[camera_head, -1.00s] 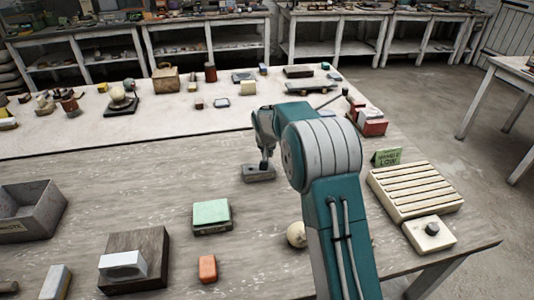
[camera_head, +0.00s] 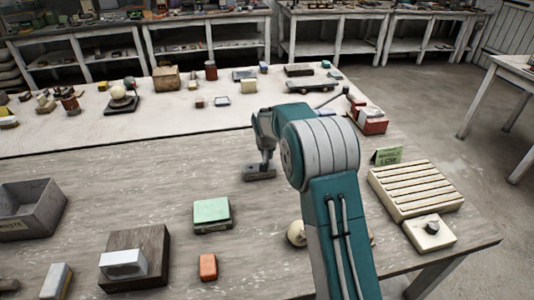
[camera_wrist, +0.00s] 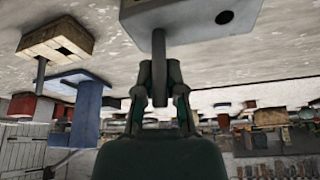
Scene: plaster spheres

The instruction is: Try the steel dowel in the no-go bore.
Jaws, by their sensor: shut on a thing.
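My gripper (camera_wrist: 159,80) is shut on the grey steel dowel (camera_wrist: 158,62), which shows between the fingertips in the wrist view. That view looks upside down. The dowel's far end meets the top face of a grey gauge block (camera_wrist: 195,20), at its left part there. I cannot tell whether the tip is in a bore or only touching the face. An open dark bore (camera_wrist: 224,17) shows to the right of the dowel. In the head view the gauge block (camera_head: 259,174) lies on the bench under my gripper (camera_head: 265,162); the dowel is mostly hidden there.
A green-topped block (camera_head: 211,212), an orange block (camera_head: 208,266) and a grey waste bin (camera_head: 30,208) stand to the left. A cream slatted rack (camera_head: 415,188) and a green card (camera_head: 387,155) stand right. A pale sphere (camera_head: 296,233) is beside my arm. Bench around the block is clear.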

